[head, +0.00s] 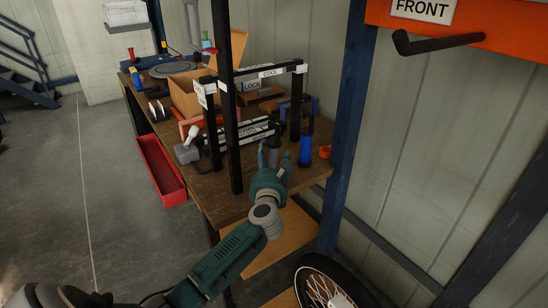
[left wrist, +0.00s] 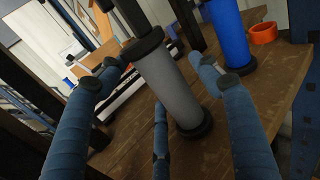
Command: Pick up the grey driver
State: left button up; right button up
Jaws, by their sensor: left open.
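The grey driver, an upright grey cylinder with black ends (left wrist: 172,88), stands on the wooden bench in the left wrist view. My left gripper (left wrist: 157,75) is open, with blue-grey fingers on either side of the driver and a third finger low in front. No clear grip on it shows. In the head view the left gripper (head: 275,158) is at the bench's near end, and the driver is mostly hidden among the fingers. My right gripper is not in view.
A red bin (head: 160,170) lies left of the bench (head: 228,205).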

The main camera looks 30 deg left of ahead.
pick_arm(q)
jog(key=shift+r, duration=0.1)
jog(key=shift+c, duration=0.5)
grip_shut()
jog(key=shift+w+r, duration=0.1)
jog(key=shift+r, duration=0.45)
notch_tip(320, 180, up, 19)
jog(key=shift+r+p, duration=0.1)
jog(key=shift+p, duration=0.9)
